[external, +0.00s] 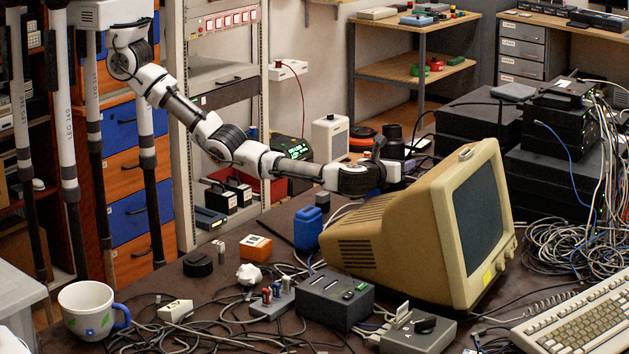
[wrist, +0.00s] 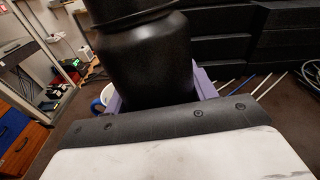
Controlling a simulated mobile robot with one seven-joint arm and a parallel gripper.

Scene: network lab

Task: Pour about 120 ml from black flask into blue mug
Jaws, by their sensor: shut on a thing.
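The black flask (external: 393,150) stands upright at my gripper (external: 388,173), just behind the old beige monitor. In the wrist view the flask (wrist: 147,62) fills the upper middle, between the pale purple fingers of my gripper (wrist: 158,95), which is shut on it. Its top is cut off there, and its base is hidden by the gripper. A white mug with a blue handle and leaf pattern (external: 88,309) stands upright at the table's front left, far from the flask. A small blue-and-white thing (wrist: 104,94) shows beside the left finger; I cannot tell whether it is a mug.
The beige monitor (external: 375,235) stands close below and right of my gripper. A blue container (external: 308,228), an orange box (external: 256,247), a black round piece (external: 198,264) and a dark box (external: 335,300) stand among loose cables. Black equipment (external: 555,155) is stacked at right.

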